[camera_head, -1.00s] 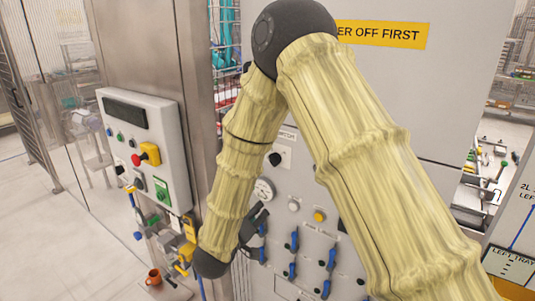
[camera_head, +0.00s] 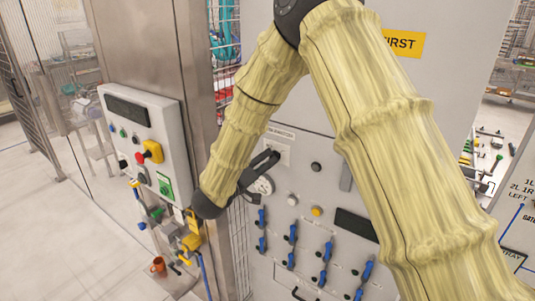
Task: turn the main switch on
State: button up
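My gripper (camera_head: 260,172), dark, is in front of the grey cabinet door, close to a label plate (camera_head: 280,133) with text too small to read surely. The black knob seen under that label earlier is now mostly hidden behind my gripper's fingers. Whether they touch it, and how far they are open, I cannot tell. I cannot tell from the pictures which one is the main switch.
A round white gauge (camera_head: 264,186) is just below my gripper. Several blue lever handles (camera_head: 292,234) stick out lower on the door. Yellow and blue locks (camera_head: 190,240) hang below the control box.

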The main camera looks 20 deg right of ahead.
jog(key=shift+p+x, duration=0.35)
jog(key=shift+x, duration=0.95)
jog(key=shift+a, duration=0.1)
grip_shut()
